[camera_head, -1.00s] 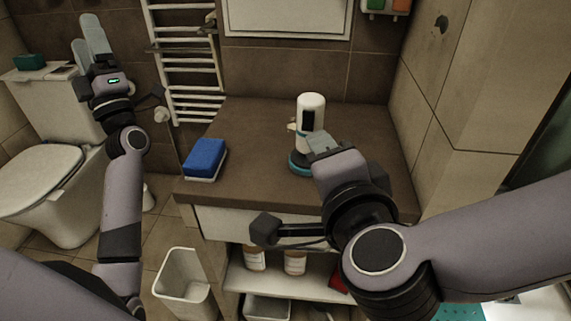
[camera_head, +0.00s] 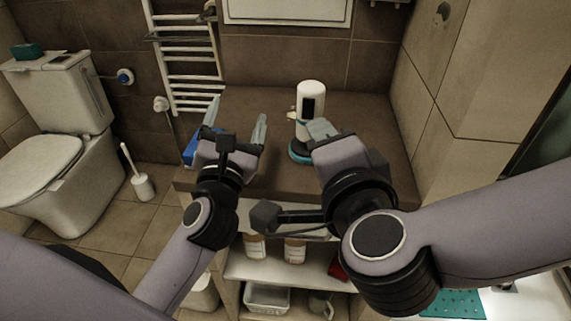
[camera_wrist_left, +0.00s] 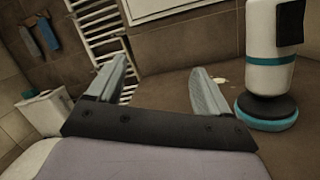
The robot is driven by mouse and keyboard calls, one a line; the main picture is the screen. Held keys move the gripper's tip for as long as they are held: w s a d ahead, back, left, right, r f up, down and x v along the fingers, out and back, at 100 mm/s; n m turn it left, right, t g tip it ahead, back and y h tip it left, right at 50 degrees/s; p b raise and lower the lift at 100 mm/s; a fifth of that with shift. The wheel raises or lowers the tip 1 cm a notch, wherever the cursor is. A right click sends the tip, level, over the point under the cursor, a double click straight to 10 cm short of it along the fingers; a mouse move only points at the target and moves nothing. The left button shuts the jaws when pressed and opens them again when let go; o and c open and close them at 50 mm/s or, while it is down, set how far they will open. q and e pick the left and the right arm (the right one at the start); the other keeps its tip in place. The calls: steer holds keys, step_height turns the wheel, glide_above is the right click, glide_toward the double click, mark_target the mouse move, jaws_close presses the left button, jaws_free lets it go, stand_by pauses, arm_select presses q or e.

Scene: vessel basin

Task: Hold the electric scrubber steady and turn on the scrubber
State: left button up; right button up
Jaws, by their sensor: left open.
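The electric scrubber (camera_head: 310,95) stands upright on the brown counter, white with a dark panel and a teal-rimmed round base. In the left wrist view the scrubber (camera_wrist_left: 268,62) is at the right, with its top cut off and its dark panel on the upper right. My left gripper (camera_head: 238,112) is open and empty over the counter, to the left of the scrubber and apart from it. My right gripper (camera_head: 322,130) is just in front of the scrubber and overlaps its lower right side. Whether its fingers touch or grip the scrubber is hidden.
A blue sponge (camera_head: 190,150) lies on the counter (camera_head: 250,96), partly hidden behind my left gripper. A towel rack (camera_head: 190,62) hangs on the wall behind. A tiled wall (camera_head: 402,115) bounds the counter at the right. Shelves with bottles (camera_head: 294,250) are below.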

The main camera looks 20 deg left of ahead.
mark_target(299, 151)
arm_select(q)
steer(key=s+d+f+h, duration=0.1)
steer(key=d+h, duration=0.1)
steer(key=d, duration=0.1)
steer(key=s+d+f+g+h, duration=0.1)
steer(key=d+h, duration=0.1)
steer(key=d, duration=0.2)
steer(key=s+d+f+n+h, duration=0.1)
steer(key=d+f+h, duration=0.1)
steer(key=d, duration=0.1)
steer(key=shift+s+d+g+h, duration=0.15)
steer(key=shift+d+g+h, duration=0.15)
steer(key=shift+d, duration=0.1)
steer(key=w, duration=1.1)
steer(key=shift+w+d, duration=0.15)
steer(key=shift+w, duration=0.25)
